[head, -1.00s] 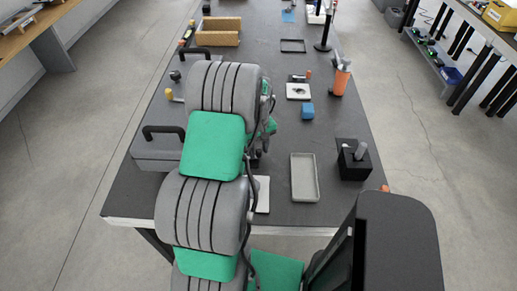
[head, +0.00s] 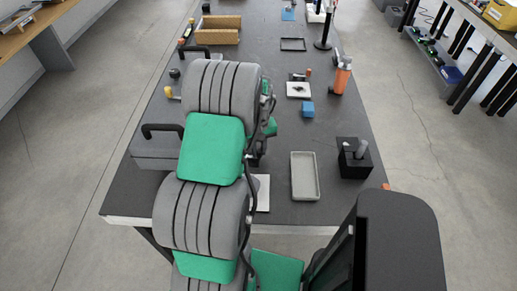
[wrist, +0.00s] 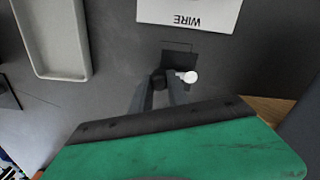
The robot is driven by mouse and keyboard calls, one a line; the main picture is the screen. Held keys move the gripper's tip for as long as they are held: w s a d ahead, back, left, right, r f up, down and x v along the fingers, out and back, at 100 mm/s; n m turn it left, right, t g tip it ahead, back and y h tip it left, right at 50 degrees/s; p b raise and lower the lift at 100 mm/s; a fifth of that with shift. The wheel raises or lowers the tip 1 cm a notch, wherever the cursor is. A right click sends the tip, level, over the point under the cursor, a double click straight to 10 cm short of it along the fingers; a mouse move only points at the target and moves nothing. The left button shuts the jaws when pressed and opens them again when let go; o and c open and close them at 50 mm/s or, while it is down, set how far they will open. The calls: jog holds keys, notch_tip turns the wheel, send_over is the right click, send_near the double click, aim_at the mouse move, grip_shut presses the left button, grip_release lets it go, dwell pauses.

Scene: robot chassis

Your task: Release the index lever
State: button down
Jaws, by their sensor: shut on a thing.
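In the wrist view, my gripper (wrist: 160,88) reaches over the dark bench top with its two fingers close together. It is shut on a small dark piece (wrist: 158,79), which appears to be the index lever. A white round-ended knob (wrist: 188,76) sticks out just right of the fingertips; I cannot tell whether it belongs to the same lever. A small black block or plate (wrist: 178,50) lies just beyond the fingertips. In the head view my arm hides the gripper and the lever.
A white card marked WIRE (wrist: 190,12) lies beyond the gripper. A grey shallow tray (head: 293,177) lies right of my arm, with a black block (head: 354,170) holding a grey peg farther right. A blue cube (head: 307,109) and an orange cup (head: 341,80) stand farther back.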

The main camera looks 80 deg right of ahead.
aim_at(259, 150)
jog(key=c, duration=1.3)
grip_release()
jog(key=shift+o, duration=0.2)
notch_tip(259, 150, up, 8)
jog(key=shift+f+b, duration=0.1)
jog(key=shift+b, duration=0.4)
